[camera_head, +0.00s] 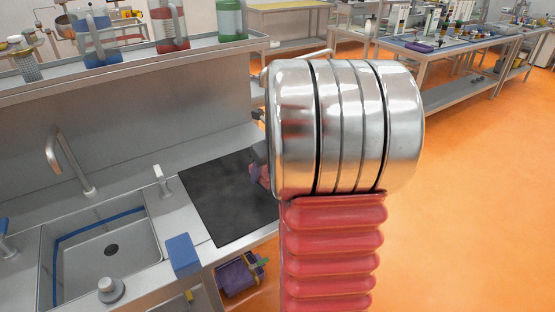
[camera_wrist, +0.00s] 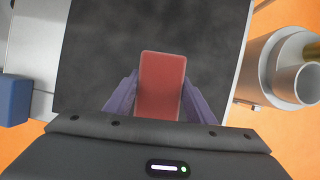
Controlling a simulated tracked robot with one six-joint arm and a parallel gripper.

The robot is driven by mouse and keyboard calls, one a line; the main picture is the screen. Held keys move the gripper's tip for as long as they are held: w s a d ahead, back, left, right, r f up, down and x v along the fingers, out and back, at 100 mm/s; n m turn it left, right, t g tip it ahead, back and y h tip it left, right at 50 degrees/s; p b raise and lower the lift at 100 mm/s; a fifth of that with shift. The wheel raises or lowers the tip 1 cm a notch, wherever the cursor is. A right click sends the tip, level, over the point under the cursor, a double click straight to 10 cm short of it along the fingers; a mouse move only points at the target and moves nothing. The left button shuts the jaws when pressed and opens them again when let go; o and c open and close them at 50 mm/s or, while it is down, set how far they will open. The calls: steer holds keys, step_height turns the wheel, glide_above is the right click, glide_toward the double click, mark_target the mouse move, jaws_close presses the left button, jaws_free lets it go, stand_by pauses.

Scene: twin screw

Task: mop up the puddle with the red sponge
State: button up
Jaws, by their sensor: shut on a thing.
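The red sponge (camera_wrist: 162,85) is held between the two purple fingers of my gripper (camera_wrist: 160,92), seen in the wrist view over a dark mottled panel (camera_wrist: 90,45). In the head view the same dark panel (camera_head: 225,200) lies on the steel counter right of the sink. A small part of my gripper (camera_head: 254,173) and a bit of red show at its right edge; my arm hides the rest. I cannot tell from either view whether the sponge touches the panel. No puddle outline stands out on the dark surface.
A blue block (camera_head: 183,255) sits on the counter's front edge, near the sink (camera_head: 105,255) and a tap (camera_head: 72,165). Jugs (camera_head: 170,25) stand on the shelf behind. A metal cylinder (camera_wrist: 285,75) is at the right in the wrist view. Orange floor (camera_head: 480,200) is open at right.

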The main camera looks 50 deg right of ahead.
steer(key=shift+r, duration=1.35)
